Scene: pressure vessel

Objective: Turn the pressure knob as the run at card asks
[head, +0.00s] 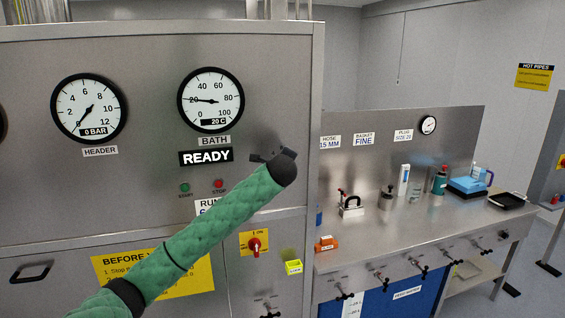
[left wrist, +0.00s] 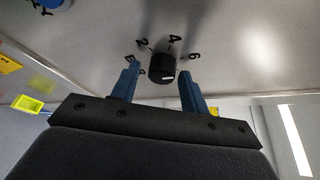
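The pressure knob (left wrist: 162,66) is a round black knob with a white mark on its face, on the steel panel in the left wrist view. Printed numbers 2, 4 and 6 stand around it. My left gripper (left wrist: 159,72) is open, with one blue finger on each side of the knob and a gap to both. In the head view my left gripper (head: 265,156) is at the panel and the knob is hidden behind my arm. The run at card (head: 205,207) is mostly covered by my green arm; its value cannot be read fully. My right gripper is not in view.
The header gauge (head: 89,107) reads 0 bar and the bath gauge (head: 210,99) 20 C. A READY sign (head: 206,157) is beneath. Green start (head: 185,188) and red stop (head: 219,184) buttons and a red switch (head: 254,245) are close to my arm. A steel bench (head: 400,235) stands right.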

